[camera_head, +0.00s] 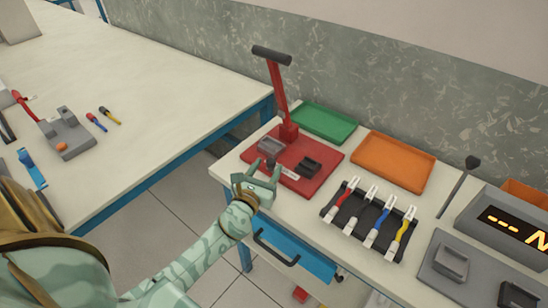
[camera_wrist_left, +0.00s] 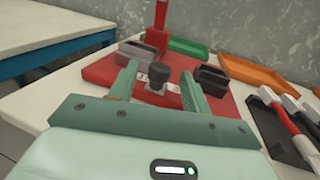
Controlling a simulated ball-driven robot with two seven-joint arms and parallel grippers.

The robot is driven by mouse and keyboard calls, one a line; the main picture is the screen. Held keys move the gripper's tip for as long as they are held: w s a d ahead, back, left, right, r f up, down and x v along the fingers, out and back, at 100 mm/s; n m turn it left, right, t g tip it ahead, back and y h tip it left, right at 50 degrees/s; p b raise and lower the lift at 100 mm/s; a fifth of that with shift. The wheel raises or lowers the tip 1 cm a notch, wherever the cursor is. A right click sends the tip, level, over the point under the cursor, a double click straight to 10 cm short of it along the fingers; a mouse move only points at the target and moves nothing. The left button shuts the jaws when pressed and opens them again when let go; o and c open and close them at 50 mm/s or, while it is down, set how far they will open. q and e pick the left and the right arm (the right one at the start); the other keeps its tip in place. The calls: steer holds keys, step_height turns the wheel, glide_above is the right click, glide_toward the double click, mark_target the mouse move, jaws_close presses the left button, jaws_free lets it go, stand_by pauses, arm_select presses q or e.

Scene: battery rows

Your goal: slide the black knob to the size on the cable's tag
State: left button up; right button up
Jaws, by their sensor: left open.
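The black knob (camera_wrist_left: 157,80) stands on a pale marked strip (camera_wrist_left: 171,87) on the front part of the red press base (camera_head: 318,152). In the left wrist view it lies between the two fingers of my left gripper (camera_wrist_left: 160,88), which are open with a gap on each side. In the head view my left gripper (camera_head: 265,174) is at the front left edge of the red base, and the strip (camera_head: 290,176) shows just to its right. The cables (camera_head: 372,214) lie in a black rack (camera_head: 338,219); I cannot read a size on any tag. My right gripper is not in view.
The press's red lever (camera_head: 277,90) rises behind the base. Green (camera_head: 325,121) and orange (camera_head: 394,160) trays lie behind. A grey display unit (camera_head: 505,228) stands at the right. Another table (camera_head: 150,75) is at the left, across a floor gap.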

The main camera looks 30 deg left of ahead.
mark_target(273, 159)
arm_select(q)
steer(key=w, duration=0.3)
steer(key=w+a, duration=0.1)
steer(key=w, duration=0.1)
steer(key=shift+b, duration=0.3)
jaws_close()
steer(key=shift+s+d+p, duration=0.1)
steer(key=shift+d+p, duration=0.25)
steer(key=shift+d, duration=1.45)
steer(key=shift+f, duration=0.15)
jaws_free()
